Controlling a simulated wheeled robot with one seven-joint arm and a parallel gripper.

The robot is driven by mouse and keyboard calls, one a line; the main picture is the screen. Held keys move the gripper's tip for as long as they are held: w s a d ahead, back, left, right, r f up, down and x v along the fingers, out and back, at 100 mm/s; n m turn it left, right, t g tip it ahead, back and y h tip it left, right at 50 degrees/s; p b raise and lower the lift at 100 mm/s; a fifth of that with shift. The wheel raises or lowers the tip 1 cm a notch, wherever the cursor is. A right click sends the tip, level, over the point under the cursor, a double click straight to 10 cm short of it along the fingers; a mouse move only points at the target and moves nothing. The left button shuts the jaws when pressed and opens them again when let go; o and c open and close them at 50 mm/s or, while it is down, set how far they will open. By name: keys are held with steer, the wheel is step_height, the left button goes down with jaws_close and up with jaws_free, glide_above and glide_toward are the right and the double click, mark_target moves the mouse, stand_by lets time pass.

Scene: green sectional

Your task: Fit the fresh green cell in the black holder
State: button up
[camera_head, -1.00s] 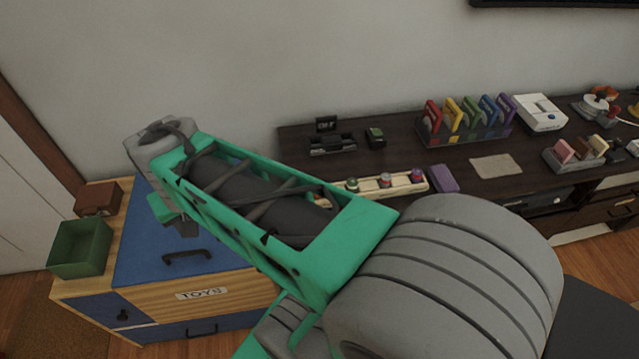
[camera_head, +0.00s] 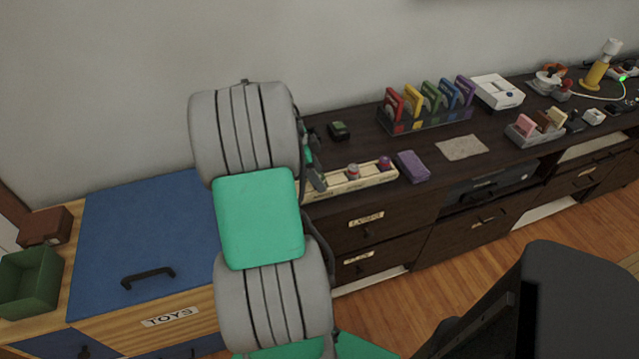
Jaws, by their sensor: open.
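A pale rack (camera_head: 345,185) lies near the front edge of the dark cabinet. It holds a red-topped cell (camera_head: 353,171) and a purple-topped cell (camera_head: 385,163). My gripper (camera_head: 316,180) is open at the rack's left end, seen edge-on and partly hidden behind my arm. The green cell is not visible; the rack's left end, where it stood earlier, is covered by my gripper and arm. The black holder is also hidden behind my arm. I cannot tell whether anything is between the fingers.
A small green-and-black item (camera_head: 339,131) lies behind the rack. A purple block (camera_head: 412,166) is at its right. Colored cases stand in a clear rack (camera_head: 430,118) farther back. A blue-topped toy chest (camera_head: 150,235) with a green bin (camera_head: 32,280) is at left.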

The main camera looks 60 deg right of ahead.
jaws_close()
stand_by(0.6)
